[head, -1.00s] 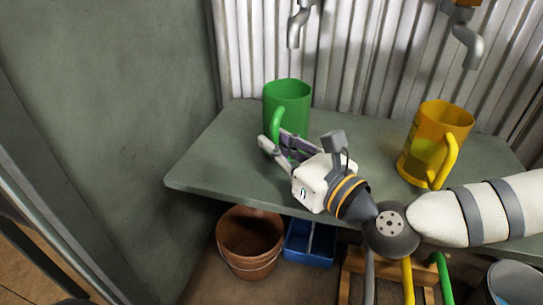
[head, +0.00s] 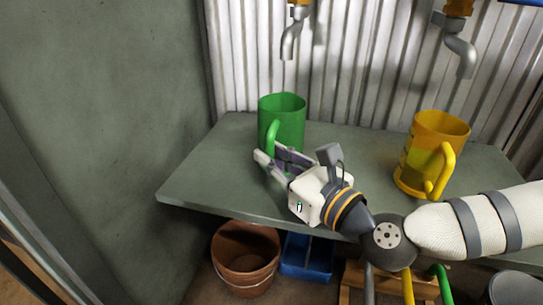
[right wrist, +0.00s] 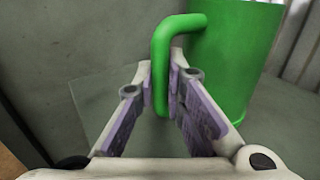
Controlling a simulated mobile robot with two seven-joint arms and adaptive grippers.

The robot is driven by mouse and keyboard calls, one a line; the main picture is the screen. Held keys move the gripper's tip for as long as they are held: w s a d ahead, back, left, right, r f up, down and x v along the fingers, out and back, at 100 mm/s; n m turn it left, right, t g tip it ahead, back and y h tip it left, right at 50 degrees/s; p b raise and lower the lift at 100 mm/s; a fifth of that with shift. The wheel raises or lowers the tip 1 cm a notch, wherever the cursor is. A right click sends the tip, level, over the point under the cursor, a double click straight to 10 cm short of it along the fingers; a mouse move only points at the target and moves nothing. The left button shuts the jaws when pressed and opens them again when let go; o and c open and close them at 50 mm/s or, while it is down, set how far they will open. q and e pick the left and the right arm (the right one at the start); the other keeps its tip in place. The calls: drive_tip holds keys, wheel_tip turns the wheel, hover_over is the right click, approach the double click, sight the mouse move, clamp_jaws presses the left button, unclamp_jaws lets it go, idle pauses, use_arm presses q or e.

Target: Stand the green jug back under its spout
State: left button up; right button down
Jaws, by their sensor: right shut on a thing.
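The green jug (head: 286,117) stands upright on the left part of the grey-green shelf (head: 345,150), below and roughly in line with the left spout (head: 291,40). Its handle faces toward me. My right gripper (head: 270,158) is shut on that handle. In the right wrist view the two fingers (right wrist: 161,85) pinch the handle from both sides, and the jug's body (right wrist: 232,60) rises just behind. The jug's base is partly hidden by the gripper in the head view, so I cannot tell whether it touches the shelf. My left gripper is not in view.
A yellow jug (head: 434,140) stands on the shelf to the right, near a second spout (head: 460,48). A corrugated wall (head: 375,70) closes the back and a plain wall (head: 110,90) the left. A clay pot (head: 245,262) and a blue bin (head: 303,262) sit below.

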drive_tip(key=c, duration=1.6)
unclamp_jaws()
